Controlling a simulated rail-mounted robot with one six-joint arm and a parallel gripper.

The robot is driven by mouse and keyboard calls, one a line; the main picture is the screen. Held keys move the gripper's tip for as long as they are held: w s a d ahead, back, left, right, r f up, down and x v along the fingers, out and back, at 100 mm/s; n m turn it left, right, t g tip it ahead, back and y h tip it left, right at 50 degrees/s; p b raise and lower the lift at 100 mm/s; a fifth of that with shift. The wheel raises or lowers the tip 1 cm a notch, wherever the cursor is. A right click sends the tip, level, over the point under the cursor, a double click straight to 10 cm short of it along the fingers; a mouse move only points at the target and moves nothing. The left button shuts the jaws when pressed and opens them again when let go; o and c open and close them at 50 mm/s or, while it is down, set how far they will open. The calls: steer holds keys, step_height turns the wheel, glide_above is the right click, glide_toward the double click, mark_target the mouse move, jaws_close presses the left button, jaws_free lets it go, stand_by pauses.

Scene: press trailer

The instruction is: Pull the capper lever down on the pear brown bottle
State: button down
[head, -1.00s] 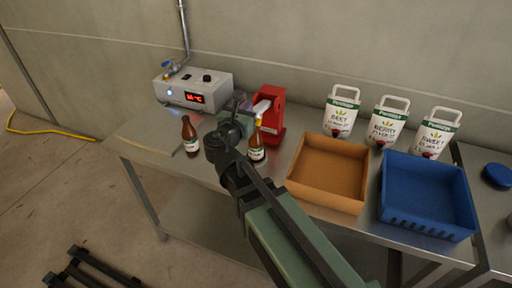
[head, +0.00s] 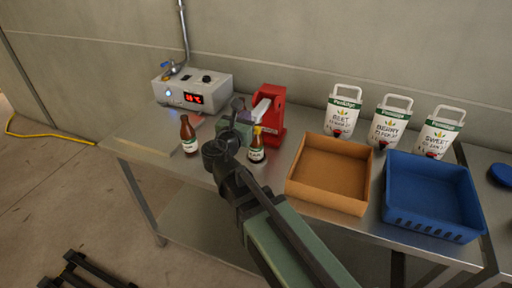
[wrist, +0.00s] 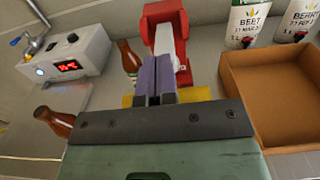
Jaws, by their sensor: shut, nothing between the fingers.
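The red capper (head: 272,116) stands on the bench with a pale lever arm (wrist: 165,42) and a yellow part (wrist: 196,94) behind my fingers. A brown bottle (head: 257,150) with a white and green label stands in front of the capper in the head view. Another brown bottle (head: 189,136) stands to its left. The wrist view shows a brown bottle (wrist: 128,58) beside the capper and one at lower left (wrist: 56,122). No flavour name is readable on the bottles. My gripper (wrist: 154,70) is shut and empty, at the yellow part; contact cannot be told.
A grey control box (head: 193,88) with a red display stands at the back left. An empty brown box (head: 327,199) and a blue crate (head: 432,229) stand to the right. Several white pouches (head: 343,115) stand behind them. The bench front edge is close to my arm.

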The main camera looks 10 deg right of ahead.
steer(key=shift+f+b, duration=0.7)
steer(key=shift+f, duration=0.2)
steer(key=shift+r, duration=0.1)
steer(key=shift+s+a+r+p, duration=0.15)
steer(key=shift+s+r+p, duration=0.05)
steer(key=shift+r+p, duration=0.45)
steer(key=r+p, duration=0.1)
steer(key=s+a+r+p, duration=0.1)
steer(key=s+r+p, duration=0.1)
steer(key=p, duration=0.1)
steer(key=shift+a+r, duration=0.25)
steer(key=shift+r, duration=0.1)
